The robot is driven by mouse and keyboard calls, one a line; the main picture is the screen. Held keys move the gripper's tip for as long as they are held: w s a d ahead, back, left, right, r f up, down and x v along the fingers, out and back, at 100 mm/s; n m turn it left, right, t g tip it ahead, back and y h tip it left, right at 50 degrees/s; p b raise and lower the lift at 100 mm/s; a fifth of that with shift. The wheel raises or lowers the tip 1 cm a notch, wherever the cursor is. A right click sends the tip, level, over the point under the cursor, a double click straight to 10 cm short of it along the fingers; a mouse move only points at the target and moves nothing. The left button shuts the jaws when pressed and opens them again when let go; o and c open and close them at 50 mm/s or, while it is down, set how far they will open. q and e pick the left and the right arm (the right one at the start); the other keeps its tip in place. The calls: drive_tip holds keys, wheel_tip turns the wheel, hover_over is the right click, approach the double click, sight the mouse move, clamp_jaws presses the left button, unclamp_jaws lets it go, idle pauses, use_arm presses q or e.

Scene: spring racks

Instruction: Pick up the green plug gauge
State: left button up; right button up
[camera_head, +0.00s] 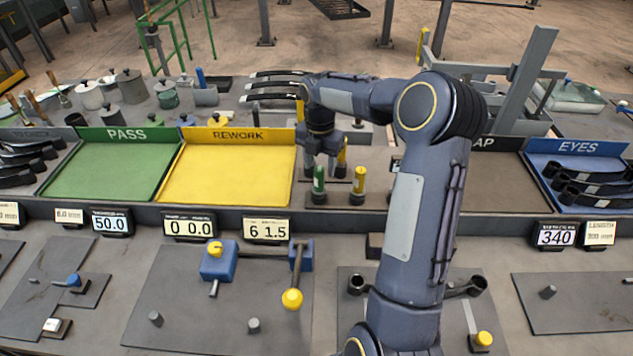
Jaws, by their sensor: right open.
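The green plug gauge (319,182) stands upright on a small dark plate between the yellow REWORK tray and the right-hand trays. A yellow plug gauge (358,183) stands upright to its right. My right gripper (322,166) points down just behind or above the green gauge, its jaws open and empty as far as I can see. Whether a finger touches the green gauge cannot be told. Another yellow piece (342,152) shows close to the gripper's right side. My left gripper is out of view.
The green PASS tray (110,172) and yellow REWORK tray (228,175) are empty. My right arm covers part of the SCRAP tray (495,185). Number displays (190,226) line the front ledge. Pots (132,87) stand behind.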

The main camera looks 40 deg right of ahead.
sight(319, 179)
drive_tip(key=shift+s+f, duration=0.15)
drive_tip(key=shift+f, duration=0.2)
drive_tip(key=shift+s+a+f, duration=0.1)
drive_tip(key=shift+a+f, duration=0.05)
drive_tip(key=shift+f, duration=0.5)
drive_tip(key=shift+a+f, duration=0.1)
drive_tip(key=shift+f, duration=0.5)
wheel_tip(319, 179, down, 2)
drive_tip(key=shift+f+b, duration=0.1)
drive_tip(key=shift+b, duration=0.95)
drive_tip(key=shift+r, duration=0.2)
clamp_jaws()
